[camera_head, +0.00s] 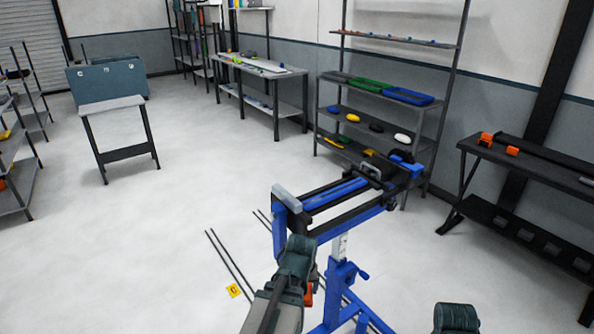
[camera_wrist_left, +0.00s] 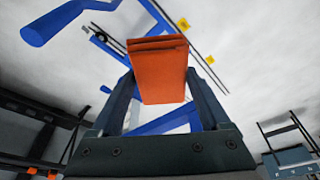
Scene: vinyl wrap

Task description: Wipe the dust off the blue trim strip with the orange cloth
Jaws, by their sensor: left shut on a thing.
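The blue trim strip (camera_head: 340,193) lies along the dark frame of a blue stand in the head view. I cannot make out dust on it at this size. The orange cloth (camera_wrist_left: 158,78) is a folded pad between the two fingers of my left gripper (camera_wrist_left: 160,92), which is shut on it. In the head view a small piece of the cloth (camera_head: 309,293) shows beside my left arm, below the near end of the stand's frame and apart from the strip. A dark part of my right arm shows at the bottom edge; its fingers are not visible.
The blue stand (camera_head: 345,278) has legs spread on the floor in front of me. A shelf rack (camera_head: 425,118) with trays and coloured items stands behind it. A dark bench (camera_head: 540,165) is at the right.

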